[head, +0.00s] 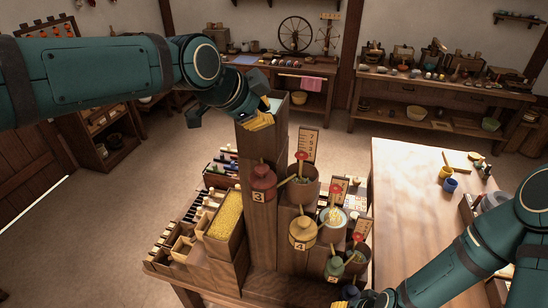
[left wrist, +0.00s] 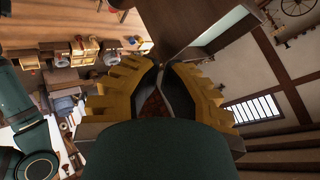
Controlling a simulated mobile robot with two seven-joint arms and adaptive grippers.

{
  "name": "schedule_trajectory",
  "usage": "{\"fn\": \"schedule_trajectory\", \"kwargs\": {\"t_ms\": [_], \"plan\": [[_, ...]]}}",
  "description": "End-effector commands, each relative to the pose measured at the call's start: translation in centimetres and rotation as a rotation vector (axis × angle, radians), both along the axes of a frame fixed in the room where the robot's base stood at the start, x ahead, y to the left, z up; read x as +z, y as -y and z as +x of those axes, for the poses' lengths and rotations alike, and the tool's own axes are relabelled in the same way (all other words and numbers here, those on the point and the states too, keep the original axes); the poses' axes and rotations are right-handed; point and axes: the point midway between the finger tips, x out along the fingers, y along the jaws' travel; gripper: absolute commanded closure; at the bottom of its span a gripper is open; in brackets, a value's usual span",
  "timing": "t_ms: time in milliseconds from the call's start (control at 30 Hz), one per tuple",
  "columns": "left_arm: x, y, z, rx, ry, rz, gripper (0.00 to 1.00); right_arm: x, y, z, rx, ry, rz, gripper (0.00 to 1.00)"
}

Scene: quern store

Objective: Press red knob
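Small red knobs show in the head view among the numbered pots: one at the back pot (head: 302,155), one at the middle pot (head: 336,188) and one at the front pot (head: 357,237). A dull red jar (head: 263,183) marked 3 stands left of them. I cannot tell which knob the task names. My left gripper (head: 228,120) is high at the left side of a tall wooden post (head: 264,155), up and left of the knobs. Its yellow-padded fingers (left wrist: 160,85) are apart, with nothing seen between them. My right gripper (head: 350,294) is at the bottom edge, mostly cut off.
A yellow jar (head: 303,232) marked 4 and a green jar (head: 334,267) stand on the stepped wooden stand. A grain-filled box (head: 225,215) is left of the post. A pale table (head: 420,200) lies to the right, its middle clear.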

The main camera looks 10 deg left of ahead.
Motion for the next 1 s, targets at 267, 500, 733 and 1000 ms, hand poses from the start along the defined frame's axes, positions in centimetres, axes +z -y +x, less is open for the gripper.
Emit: {"fn": "schedule_trajectory", "kwargs": {"t_ms": [267, 500, 733, 1000], "plan": [[0.1, 0.0, 0.0, 0.001, 0.001, 0.000, 1.00, 0.0, 0.0, 0.0, 0.000, 0.000, 0.000, 0.53], [-0.2, 0.0, 0.0, 0.000, 0.000, 0.000, 1.00, -0.1, 0.0, 0.0, 0.000, 0.000, 0.000, 0.53], [-1.7, 0.0, 0.0, 0.000, 0.000, 0.000, 1.00, -1.3, -0.1, 0.0, 0.000, 0.000, -0.002, 0.53], [-5.2, 0.0, 0.0, 0.000, -0.001, 0.001, 1.00, -4.0, -0.2, 0.1, -0.001, -0.001, -0.007, 0.53]]}}
